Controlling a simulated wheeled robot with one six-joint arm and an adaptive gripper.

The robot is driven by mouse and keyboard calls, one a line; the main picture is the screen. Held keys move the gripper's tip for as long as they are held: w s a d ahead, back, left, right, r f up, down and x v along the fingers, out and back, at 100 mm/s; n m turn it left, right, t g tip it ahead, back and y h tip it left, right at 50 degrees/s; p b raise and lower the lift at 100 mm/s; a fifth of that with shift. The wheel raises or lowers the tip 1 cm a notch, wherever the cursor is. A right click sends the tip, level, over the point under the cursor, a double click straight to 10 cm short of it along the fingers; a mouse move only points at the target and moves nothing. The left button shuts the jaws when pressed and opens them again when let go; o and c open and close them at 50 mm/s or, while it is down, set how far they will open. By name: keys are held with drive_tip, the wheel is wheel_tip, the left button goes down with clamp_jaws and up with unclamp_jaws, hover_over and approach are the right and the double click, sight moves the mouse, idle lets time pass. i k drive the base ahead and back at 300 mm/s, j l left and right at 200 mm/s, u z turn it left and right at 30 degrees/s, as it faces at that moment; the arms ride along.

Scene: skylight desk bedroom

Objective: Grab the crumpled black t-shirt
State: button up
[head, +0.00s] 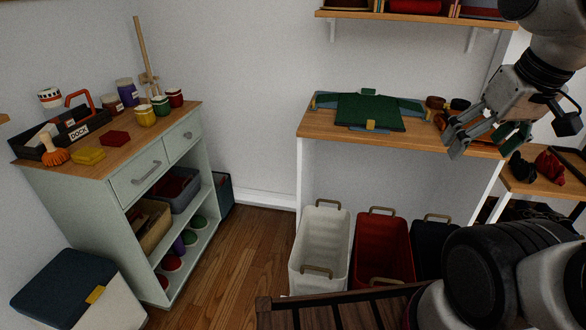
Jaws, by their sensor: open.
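A small crumpled black cloth (521,168), which looks like the black t-shirt, lies on the lower wooden table (520,187) at the right. It sits just left of a crumpled dark red cloth (550,167). My gripper (478,138) is open and looks empty. It hangs in front of the right end of the wooden desk, up and to the left of the black cloth and apart from it in the picture.
A green folded garment (369,111) lies on the desk (318,120), with small round items (436,102) beside it. White (320,245), red (382,250) and dark (430,240) bins stand below. A cluttered drawer cabinet (130,190) stands left; some floor (240,240) between is clear.

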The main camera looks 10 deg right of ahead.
sight(523, 170)
drive_tip(key=k, duration=0.6)
drive_tip(key=z, duration=1.2)
drive_tip(key=i+l+u, duration=0.1)
drive_tip(key=u, duration=0.25)
drive_tip(key=l+u, duration=0.15)
drive_tip(key=u, duration=0.2)
drive_tip(key=i+l+u, duration=0.1)
drive_tip(key=u, duration=0.2)
drive_tip(key=i+l+u, duration=0.1)
drive_tip(key=l, duration=0.4)
drive_tip(key=i+l+u, duration=0.15)
drive_tip(key=l, duration=0.3)
drive_tip(key=i+l+u, duration=0.1)
drive_tip(key=l, duration=0.4)
drive_tip(key=l+u, duration=0.1)
drive_tip(key=l, duration=0.4)
drive_tip(key=i, duration=0.05)
